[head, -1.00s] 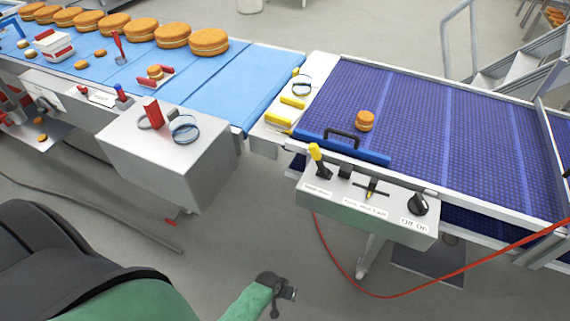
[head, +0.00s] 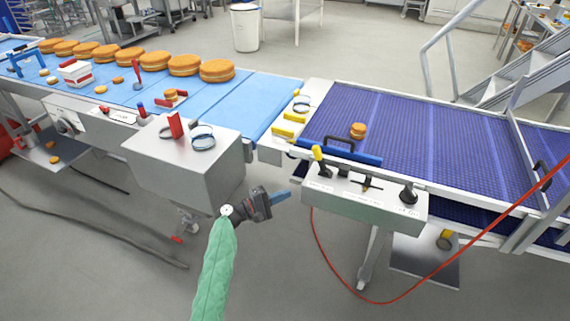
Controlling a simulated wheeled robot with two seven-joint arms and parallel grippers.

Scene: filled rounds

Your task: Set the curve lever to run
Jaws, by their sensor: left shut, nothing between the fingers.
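A grey control box (head: 350,207) hangs on the near side of the purple-belted conveyor. The labels are too small to read, so I cannot tell which lever is the curve lever. My left gripper (head: 285,195) is shut and empty, left of the control box and apart from it. Its blue fingertips point right, towards the box. My right gripper is out of view.
A grey box (head: 190,170) with a red part on top stands left of my gripper. The blue belt (head: 235,95) carries large buns, and a small bun (head: 358,130) lies on the purple belt (head: 425,145). A red cable (head: 320,262) hangs below the control box. A blue bar (head: 340,151) lies behind the levers.

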